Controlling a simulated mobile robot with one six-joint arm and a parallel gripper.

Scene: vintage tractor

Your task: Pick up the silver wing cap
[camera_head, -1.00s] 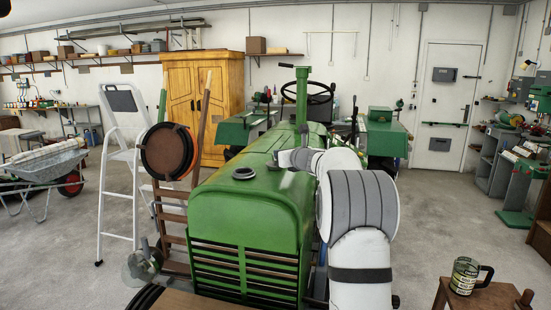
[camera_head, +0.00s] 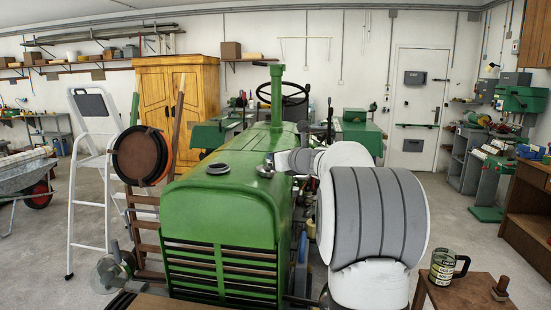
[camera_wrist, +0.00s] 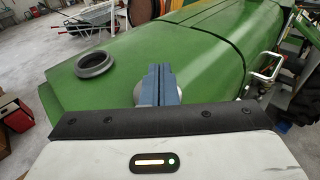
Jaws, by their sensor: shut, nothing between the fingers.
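The silver wing cap (camera_head: 265,169) appears as a small shiny piece on top of the green tractor hood (camera_head: 222,197), beside the tip of my gripper in the head view. In the wrist view a rounded silver shape, likely the cap (camera_wrist: 142,93), shows at the sides of my blue fingers, which hide most of it. My gripper (camera_wrist: 159,70) is shut and empty, over the hood. I cannot tell whether the fingers touch the cap. A dark open filler ring (camera_head: 218,168) sits on the hood to the left; it also shows in the wrist view (camera_wrist: 95,63).
A white stepladder (camera_head: 95,150) and a reel with dark and orange hose (camera_head: 142,156) stand left of the tractor. The steering wheel (camera_head: 291,93) rises behind the hood. Open floor lies to the right.

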